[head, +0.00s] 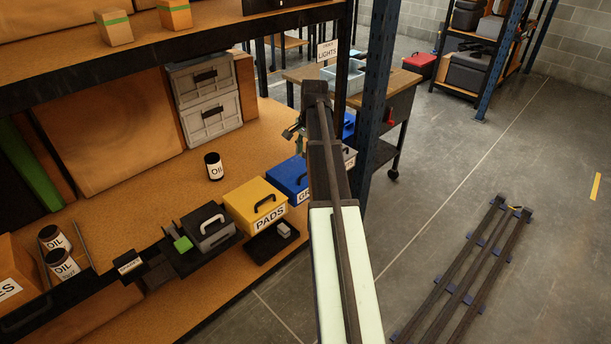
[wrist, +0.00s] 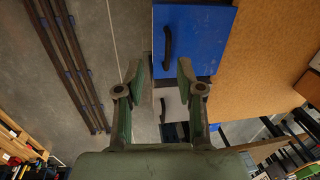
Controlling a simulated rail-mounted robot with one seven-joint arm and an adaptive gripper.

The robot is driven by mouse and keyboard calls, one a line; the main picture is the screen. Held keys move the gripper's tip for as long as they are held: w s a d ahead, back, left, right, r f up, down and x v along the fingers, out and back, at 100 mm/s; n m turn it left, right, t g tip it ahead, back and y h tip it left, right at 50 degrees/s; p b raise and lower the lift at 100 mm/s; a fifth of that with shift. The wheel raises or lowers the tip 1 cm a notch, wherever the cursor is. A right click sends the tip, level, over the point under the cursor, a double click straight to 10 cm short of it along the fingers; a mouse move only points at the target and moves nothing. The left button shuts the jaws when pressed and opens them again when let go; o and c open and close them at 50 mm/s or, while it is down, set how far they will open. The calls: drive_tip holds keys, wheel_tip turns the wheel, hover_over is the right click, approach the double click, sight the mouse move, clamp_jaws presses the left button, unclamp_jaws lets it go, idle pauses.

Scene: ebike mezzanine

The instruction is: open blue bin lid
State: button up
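The blue bin (head: 284,176) stands on the shelf board, with a label on its front starting with G. My arm hides its right part in the head view. Its blue lid (wrist: 200,38) looks shut in the wrist view, with a dark bar handle (wrist: 168,48) near one edge. My gripper (wrist: 161,76) is open and empty, its two fingertips on either side of the lower end of the handle in the picture. The gap between fingertips and handle in depth is unclear. The gripper also shows, small and partly hidden, in the head view (head: 295,131).
Another grey bin (wrist: 172,104) adjoins the blue one. A blue upright post (head: 378,85) stands right of my arm. An oil can (head: 214,167) stands behind the bins.

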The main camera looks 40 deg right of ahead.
approach(306, 174)
drive_tip(key=shift+m, duration=0.4)
drive_tip(key=f, duration=0.2)
drive_tip(key=w+f+p, duration=0.1)
drive_tip(key=f, duration=0.2)
drive_tip(key=f+p, duration=0.1)
drive_tip(key=f, duration=0.1)
drive_tip(key=shift+w+a+f, duration=0.3)
drive_tip(key=shift+f, duration=0.1)
drive_tip(key=shift+c, duration=0.3)
clamp_jaws()
